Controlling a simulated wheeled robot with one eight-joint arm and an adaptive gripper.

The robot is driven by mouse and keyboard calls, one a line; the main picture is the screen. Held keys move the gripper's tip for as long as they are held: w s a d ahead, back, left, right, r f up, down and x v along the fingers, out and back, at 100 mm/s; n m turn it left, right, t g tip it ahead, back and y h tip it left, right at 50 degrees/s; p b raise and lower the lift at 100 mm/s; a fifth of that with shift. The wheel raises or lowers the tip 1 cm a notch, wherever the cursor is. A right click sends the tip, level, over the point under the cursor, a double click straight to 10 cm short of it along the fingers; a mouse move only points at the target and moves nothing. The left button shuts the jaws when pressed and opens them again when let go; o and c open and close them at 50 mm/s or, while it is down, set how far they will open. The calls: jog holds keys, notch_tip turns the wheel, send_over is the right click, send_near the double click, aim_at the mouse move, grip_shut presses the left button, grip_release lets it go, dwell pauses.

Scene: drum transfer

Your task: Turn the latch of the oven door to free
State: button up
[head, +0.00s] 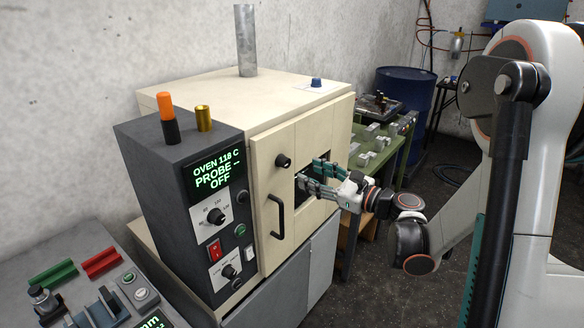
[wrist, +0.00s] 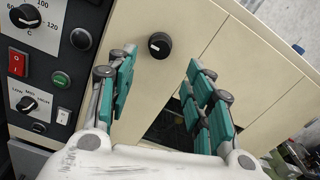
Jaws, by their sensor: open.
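The cream oven (head: 215,91) has its door (head: 265,152) shut. The latch is a round black knob (head: 283,161) high on the door, above the black bar handle (head: 278,216). The latch also shows in the wrist view (wrist: 160,45), with a short white mark toward its left side. My gripper (head: 308,174) is in front of the door's dark window, to the right of the latch in the head view. In the wrist view my gripper (wrist: 160,62) is open and empty, with the latch beyond and between its green-padded fingertips. They appear apart from the latch.
The dark control box (head: 169,178) stands left of the door; its display reads OVEN 118 C, PROBE --, OFF. An orange-and-black piece (head: 167,117) and a brass cylinder (head: 203,117) stand on it. A green table (head: 376,153) with metal parts and a blue drum (head: 405,95) stand behind.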

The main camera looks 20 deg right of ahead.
aim_at(288, 165)
jog(key=x, duration=0.8)
jog(key=shift+b, duration=0.4)
jog(key=shift+s, duration=0.1)
jog(key=c, duration=1)
